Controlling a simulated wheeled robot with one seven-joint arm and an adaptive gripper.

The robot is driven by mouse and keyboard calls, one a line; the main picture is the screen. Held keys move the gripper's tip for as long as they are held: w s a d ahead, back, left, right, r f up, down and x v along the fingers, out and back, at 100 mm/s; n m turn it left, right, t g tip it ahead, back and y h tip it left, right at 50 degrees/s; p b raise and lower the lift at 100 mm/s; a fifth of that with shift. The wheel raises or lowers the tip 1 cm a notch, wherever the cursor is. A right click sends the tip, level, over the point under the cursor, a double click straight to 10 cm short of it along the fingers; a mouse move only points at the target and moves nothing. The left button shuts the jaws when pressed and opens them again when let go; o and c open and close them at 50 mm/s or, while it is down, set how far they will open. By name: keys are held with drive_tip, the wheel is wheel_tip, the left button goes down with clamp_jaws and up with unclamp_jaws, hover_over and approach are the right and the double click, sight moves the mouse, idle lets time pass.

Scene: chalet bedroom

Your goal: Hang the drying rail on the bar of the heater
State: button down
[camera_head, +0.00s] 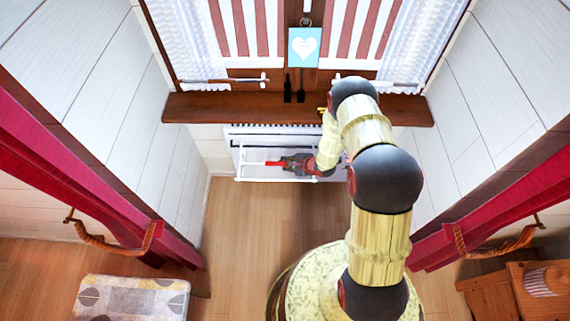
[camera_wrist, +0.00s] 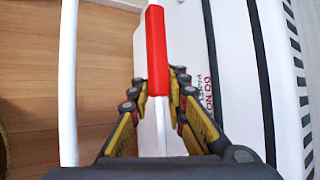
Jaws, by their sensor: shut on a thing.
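The drying rail (camera_head: 262,179) is a white wire frame with a red sleeve (camera_head: 274,163) on one bar. In the wrist view, its outer white bar (camera_wrist: 68,85) runs along the left and the red sleeve (camera_wrist: 157,50) is in the middle. My gripper (camera_head: 290,163) is shut around the sleeved bar, its fingers (camera_wrist: 158,92) on both sides near the sleeve's lower end. The white heater (camera_head: 272,129) stands against the wall beneath the sill. A dark bar (camera_wrist: 255,70) runs along it in the wrist view. Whether the rail touches this bar is unclear.
A brown window sill (camera_head: 215,108) juts out above the heater, with two dark bottles (camera_head: 294,90) on it. Red curtains (camera_head: 95,180) hang at both sides. A patterned cushioned seat (camera_head: 130,298) is at lower left. Wooden floor (camera_head: 250,215) before the heater is clear.

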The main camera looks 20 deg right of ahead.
drive_tip(key=shift+w+d+r, duration=0.1)
drive_tip(key=shift+w+d, duration=0.05)
drive_tip(key=shift+w, duration=0.15)
drive_tip(key=c, duration=2.2)
unclamp_jaws()
drive_tip(key=o, duration=0.6)
drive_tip(key=shift+s, duration=0.15)
drive_tip(key=shift+s, duration=0.1)
drive_tip(key=v, duration=1.1)
drive_tip(key=shift+s+d+r, duration=0.15)
drive_tip(key=shift+s+r, duration=0.05)
drive_tip(key=shift+s, duration=0.05)
